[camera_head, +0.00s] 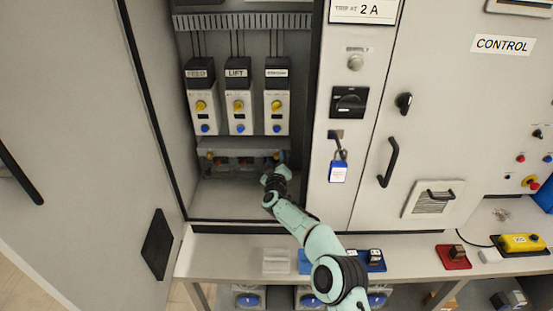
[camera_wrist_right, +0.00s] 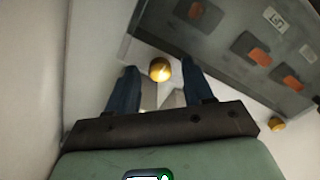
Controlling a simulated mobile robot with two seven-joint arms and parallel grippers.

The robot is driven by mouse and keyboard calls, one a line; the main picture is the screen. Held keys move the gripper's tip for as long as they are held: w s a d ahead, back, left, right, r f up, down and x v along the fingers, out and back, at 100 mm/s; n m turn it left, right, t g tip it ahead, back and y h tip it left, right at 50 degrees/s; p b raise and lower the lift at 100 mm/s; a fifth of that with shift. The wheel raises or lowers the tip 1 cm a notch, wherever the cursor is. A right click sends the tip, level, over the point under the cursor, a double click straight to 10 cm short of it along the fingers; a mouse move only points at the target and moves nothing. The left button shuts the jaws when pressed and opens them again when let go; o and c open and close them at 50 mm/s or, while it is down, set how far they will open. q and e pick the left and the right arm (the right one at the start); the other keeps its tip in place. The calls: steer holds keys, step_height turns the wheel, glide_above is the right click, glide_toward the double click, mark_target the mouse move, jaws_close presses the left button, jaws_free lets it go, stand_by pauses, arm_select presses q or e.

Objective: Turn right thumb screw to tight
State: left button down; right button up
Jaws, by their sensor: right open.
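The right thumb screw (camera_wrist_right: 160,69) shows in the right wrist view as a small brass round head on a pale surface, beside a dark grey unit (camera_wrist_right: 195,48). My right gripper (camera_wrist_right: 159,78) is open, with one dark finger on each side of the screw; I cannot tell whether either finger touches it. In the head view my right gripper (camera_head: 279,160) is at the right end of the low grey unit (camera_head: 215,146) inside the cabinet and hides the screw there. A second brass screw (camera_wrist_right: 277,124) shows at the right of the wrist view. My left gripper is not in view.
Several drive modules with yellow knobs, one labelled LIFT (camera_head: 238,105), hang above the unit. The open cabinet door (camera_head: 90,130) is at left. A blue padlock tag (camera_head: 338,172) hangs to the right. A bench (camera_head: 225,250) runs below the cabinet.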

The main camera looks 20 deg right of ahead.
jaws_close()
